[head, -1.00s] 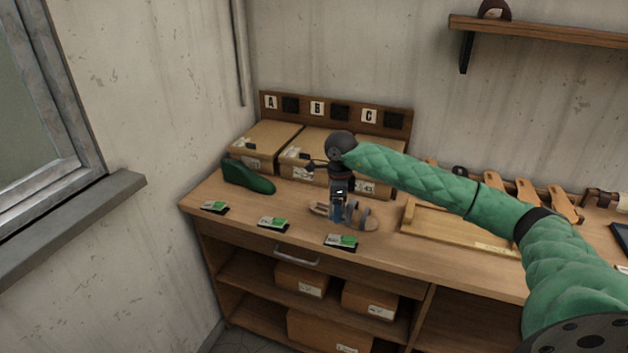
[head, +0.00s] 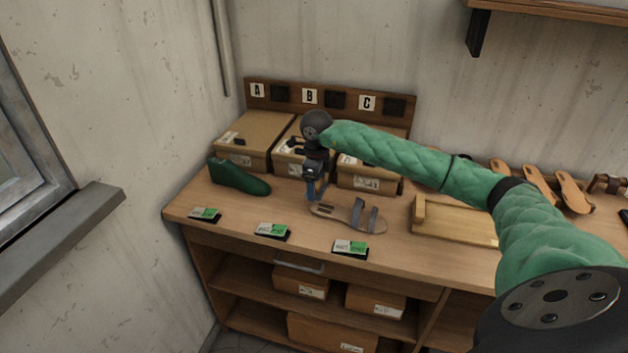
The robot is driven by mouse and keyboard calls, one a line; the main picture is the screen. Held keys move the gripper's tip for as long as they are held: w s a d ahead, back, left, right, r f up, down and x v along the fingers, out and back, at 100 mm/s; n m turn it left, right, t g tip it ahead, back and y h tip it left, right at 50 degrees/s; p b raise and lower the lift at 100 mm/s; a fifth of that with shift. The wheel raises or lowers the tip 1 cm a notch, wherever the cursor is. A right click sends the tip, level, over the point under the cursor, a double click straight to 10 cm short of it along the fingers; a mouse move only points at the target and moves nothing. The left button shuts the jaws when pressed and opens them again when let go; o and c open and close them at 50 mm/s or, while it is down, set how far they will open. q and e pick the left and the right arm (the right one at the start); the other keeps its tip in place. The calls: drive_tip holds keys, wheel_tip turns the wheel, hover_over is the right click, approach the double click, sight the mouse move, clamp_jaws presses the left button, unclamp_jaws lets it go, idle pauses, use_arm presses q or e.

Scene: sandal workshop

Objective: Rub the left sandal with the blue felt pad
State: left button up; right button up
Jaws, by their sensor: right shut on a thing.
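A tan sandal (head: 338,215) with grey straps lies on the bench top, in the middle of the head view. I cannot tell from its shape whether it is the left one. My right gripper (head: 315,184) points down at the sandal's left end. It is shut on a small blue thing (head: 314,193), which looks like the blue felt pad and is partly hidden by the fingers. The pad is at or just above the sandal's left end; I cannot tell whether they touch. My left gripper is not in view.
A green shoe last (head: 238,178) stands left of the sandal. Several cards lie along the front edge, one (head: 350,249) close by. Boxes (head: 255,132) stand behind under letters A, B, C. A wooden tray (head: 455,226) and several soles (head: 538,182) are to the right.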

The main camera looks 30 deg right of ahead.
sight(317, 206)
drive_tip(key=shift+f, duration=0.5)
wheel_tip(317, 206, down, 2)
drive_tip(key=shift+w+f+b, duration=0.15)
drive_tip(key=shift+f+b, duration=0.1)
drive_tip(key=shift+b, duration=0.1)
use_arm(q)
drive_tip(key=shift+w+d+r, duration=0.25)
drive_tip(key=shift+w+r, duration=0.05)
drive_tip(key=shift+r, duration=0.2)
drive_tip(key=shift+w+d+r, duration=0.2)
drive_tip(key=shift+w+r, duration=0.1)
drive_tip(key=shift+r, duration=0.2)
use_arm(e)
drive_tip(key=shift+f, duration=0.55)
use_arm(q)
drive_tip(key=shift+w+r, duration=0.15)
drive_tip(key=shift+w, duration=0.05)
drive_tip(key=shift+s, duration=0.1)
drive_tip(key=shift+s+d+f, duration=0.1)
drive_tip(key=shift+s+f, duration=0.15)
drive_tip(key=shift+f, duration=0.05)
use_arm(e)
drive_tip(key=shift+f, duration=0.15)
use_arm(q)
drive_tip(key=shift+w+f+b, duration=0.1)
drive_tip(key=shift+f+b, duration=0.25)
drive_tip(key=shift+b, duration=0.35)
use_arm(e)
drive_tip(key=shift+f, duration=0.4)
drive_tip(key=shift+s, duration=0.2)
